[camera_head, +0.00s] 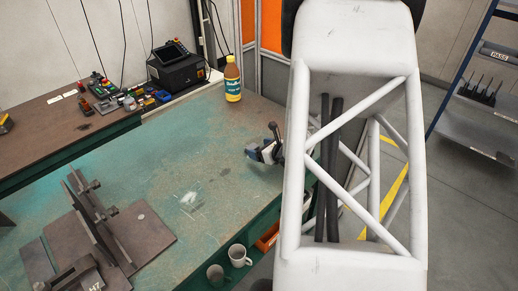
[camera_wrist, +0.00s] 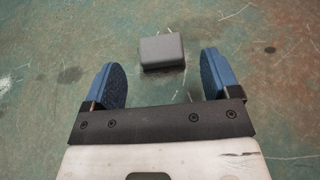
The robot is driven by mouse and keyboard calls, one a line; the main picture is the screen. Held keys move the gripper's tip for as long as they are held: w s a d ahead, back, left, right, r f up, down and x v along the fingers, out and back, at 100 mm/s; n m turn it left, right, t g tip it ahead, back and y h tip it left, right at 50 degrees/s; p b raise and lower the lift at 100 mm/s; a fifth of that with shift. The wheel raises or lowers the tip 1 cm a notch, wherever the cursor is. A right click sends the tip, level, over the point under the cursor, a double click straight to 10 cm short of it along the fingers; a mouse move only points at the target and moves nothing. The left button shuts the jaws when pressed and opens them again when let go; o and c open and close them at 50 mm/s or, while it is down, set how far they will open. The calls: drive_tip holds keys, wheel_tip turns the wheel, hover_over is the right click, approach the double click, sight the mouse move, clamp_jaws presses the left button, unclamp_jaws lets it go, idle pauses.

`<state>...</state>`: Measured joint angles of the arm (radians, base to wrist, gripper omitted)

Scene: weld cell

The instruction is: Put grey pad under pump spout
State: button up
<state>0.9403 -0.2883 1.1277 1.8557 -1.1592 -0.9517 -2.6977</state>
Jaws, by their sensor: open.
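In the wrist view a small dark grey block with rounded edges, which looks like the grey pad (camera_wrist: 162,51), lies on the worn green table top. My gripper (camera_wrist: 163,76) is open, with its two blue fingers wide apart and nothing between them. The pad is ahead of the fingertips, roughly centred between them and apart from both. I cannot pick out the pad in the head view. I see no clear pump spout in either view.
My white arm covers the right middle of the head view. Beside it is a black and grey-blue item (camera_head: 264,150), which I cannot identify. A steel fixture (camera_head: 97,222) stands at left. Two mugs (camera_head: 238,255) are at the near edge. The table's middle is mostly clear.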

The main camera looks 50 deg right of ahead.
drive_tip(key=shift+c, duration=0.5)
drive_tip(key=shift+c, duration=0.4)
drive_tip(key=shift+w, duration=0.1)
